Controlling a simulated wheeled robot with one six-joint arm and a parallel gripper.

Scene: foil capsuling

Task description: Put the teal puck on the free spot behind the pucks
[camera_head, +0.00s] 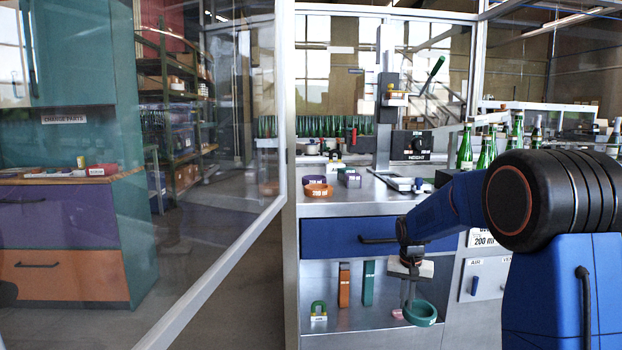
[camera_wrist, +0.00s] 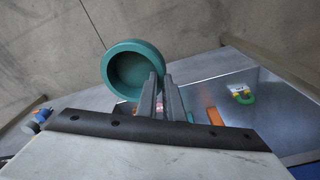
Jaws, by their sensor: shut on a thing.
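The teal puck (camera_head: 421,316) is a round, hollow cup-like ring. My gripper (camera_head: 408,302) is shut on its wall and holds it in front of the bench's lower shelf, below the bench top. In the wrist view the puck (camera_wrist: 135,46) hangs off the left side of the fingertips (camera_wrist: 160,82), its hollow facing the camera. An orange puck (camera_head: 318,191) and a purple puck (camera_head: 315,179) sit close together on the bench top (camera_head: 372,201), at its left. The spot behind them is too small to make out.
A grey-purple block (camera_head: 350,180) stands right of the pucks. The lower shelf holds a green horseshoe-shaped piece (camera_head: 318,310), an orange bar (camera_head: 344,286) and a teal bar (camera_head: 368,283). A blue drawer (camera_head: 335,237) lies above. A glass door (camera_head: 215,200) stands open at left; green bottles (camera_head: 465,148) stand at right.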

